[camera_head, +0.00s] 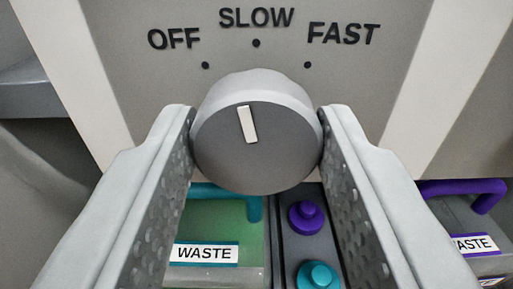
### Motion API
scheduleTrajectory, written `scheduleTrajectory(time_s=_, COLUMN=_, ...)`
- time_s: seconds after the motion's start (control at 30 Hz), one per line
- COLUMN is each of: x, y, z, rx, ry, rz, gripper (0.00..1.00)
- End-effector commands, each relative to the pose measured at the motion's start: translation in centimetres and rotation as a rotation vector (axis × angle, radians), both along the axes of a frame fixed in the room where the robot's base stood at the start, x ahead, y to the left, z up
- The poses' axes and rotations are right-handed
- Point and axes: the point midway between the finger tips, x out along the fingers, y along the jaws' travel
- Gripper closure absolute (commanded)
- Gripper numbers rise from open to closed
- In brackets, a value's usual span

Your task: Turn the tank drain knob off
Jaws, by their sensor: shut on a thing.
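The drain knob (257,170) is a round grey dial with a white pointer mark (247,124), in the middle of the view. The pointer leans slightly left of straight up and aims between the OFF (174,39) and SLOW (256,17) labels. FAST (343,34) is at the upper right, and each label has a black dot below it. My gripper (258,127) has one finger on each side of the knob and is shut on it. The finger pads cover the knob's left and right edges.
Below the knob are a green container (216,235) labelled WASTE with a teal handle, a purple button (306,217) and a teal button (318,275). Another WASTE container (462,226) with a purple handle is at the lower right.

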Motion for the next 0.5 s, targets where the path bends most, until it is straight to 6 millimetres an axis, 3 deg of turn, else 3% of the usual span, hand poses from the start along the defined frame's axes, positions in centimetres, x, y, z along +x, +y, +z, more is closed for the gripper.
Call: scheduleTrajectory(time_s=0.5, x=-0.07, y=0.01, z=-0.12, rx=-0.434, ry=0.002, rz=0.000, gripper=0.84)
